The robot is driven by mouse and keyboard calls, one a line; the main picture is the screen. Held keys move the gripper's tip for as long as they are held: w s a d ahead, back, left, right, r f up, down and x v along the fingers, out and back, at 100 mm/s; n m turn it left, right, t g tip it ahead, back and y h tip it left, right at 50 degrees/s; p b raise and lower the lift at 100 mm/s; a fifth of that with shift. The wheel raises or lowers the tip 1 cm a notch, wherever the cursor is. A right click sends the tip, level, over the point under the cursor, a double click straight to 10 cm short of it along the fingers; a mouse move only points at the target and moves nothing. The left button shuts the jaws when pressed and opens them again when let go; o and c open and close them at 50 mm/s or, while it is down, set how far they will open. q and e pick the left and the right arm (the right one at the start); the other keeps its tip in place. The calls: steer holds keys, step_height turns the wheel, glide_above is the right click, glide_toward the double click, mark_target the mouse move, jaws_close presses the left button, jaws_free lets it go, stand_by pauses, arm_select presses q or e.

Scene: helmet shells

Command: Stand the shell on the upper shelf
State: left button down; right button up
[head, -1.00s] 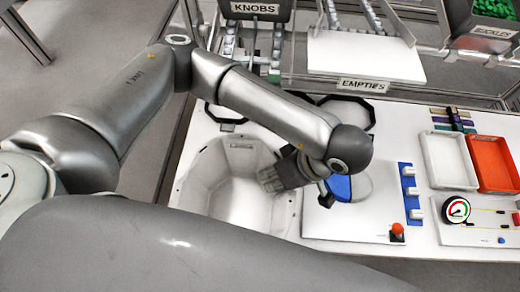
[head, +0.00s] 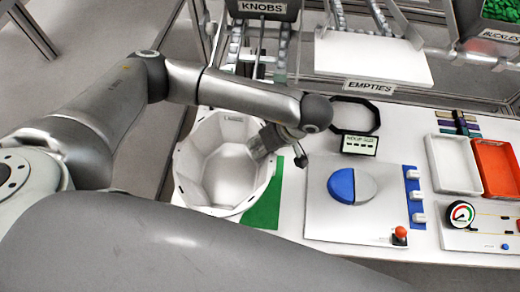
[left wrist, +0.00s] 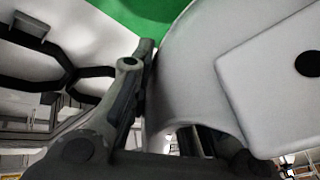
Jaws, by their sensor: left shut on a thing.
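The shell (head: 213,168) is a white, faceted hollow bowl in the head view, its open side facing up and toward the camera. My left gripper (head: 262,146) is shut on the right side of its rim. In the left wrist view the shell's smooth white wall (left wrist: 195,75) fills the right half. One dark finger of the left gripper (left wrist: 148,60) shows beside that wall; the other is mostly hidden. A white shelf board (head: 370,60) labelled EMPTIES is at the top. My right gripper is out of view.
A green mat (head: 263,208) lies partly under the shell. A black octagonal ring (head: 375,117) and a small sign (head: 359,144) are right of the gripper. A KNOBS bin (head: 262,10) is above.

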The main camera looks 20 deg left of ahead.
arm_select(q)
step_height(320, 180, down, 6)
steer(key=w+b, duration=0.2)
steer(key=w, duration=0.1)
steer(key=shift+a+f+b, duration=0.25)
steer(key=shift+a+b, duration=0.15)
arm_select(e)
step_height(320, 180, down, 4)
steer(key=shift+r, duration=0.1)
arm_select(q)
steer(key=shift+s, duration=0.1)
steer(key=shift+f, duration=0.2)
steer(key=c, duration=1.4)
jaws_free()
steer(key=shift+o, duration=0.2)
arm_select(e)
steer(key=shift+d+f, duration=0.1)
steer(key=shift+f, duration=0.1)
arm_select(q)
steer(key=shift+r, duration=0.1)
